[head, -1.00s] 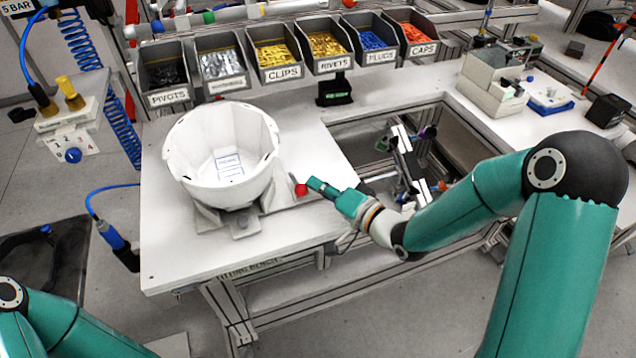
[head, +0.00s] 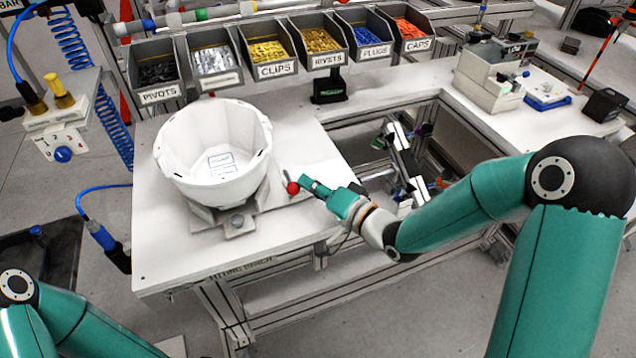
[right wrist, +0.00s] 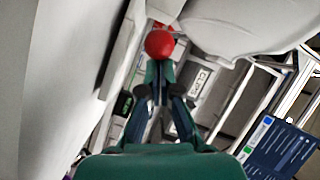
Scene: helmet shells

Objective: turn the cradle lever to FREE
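The white helmet shell (head: 212,150) sits open side up in the grey cradle (head: 240,225) on the bench. The cradle lever has a red ball knob (head: 293,188), with a thin stem running up and left from it, at the right of the cradle. My right gripper (head: 305,181) is at the knob's right side. In the right wrist view its fingers (right wrist: 160,72) converge to a narrow gap, with the knob (right wrist: 159,43) just past the tips; contact is unclear. No lever marking is legible. My left gripper is out of view; only its arm shows at lower left.
Labelled bins (head: 270,58) line the back of the bench (head: 190,260). A frame opening with parts lies right of the cradle. An air fitting panel (head: 62,140) with blue hoses stands at left. The bench front is clear.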

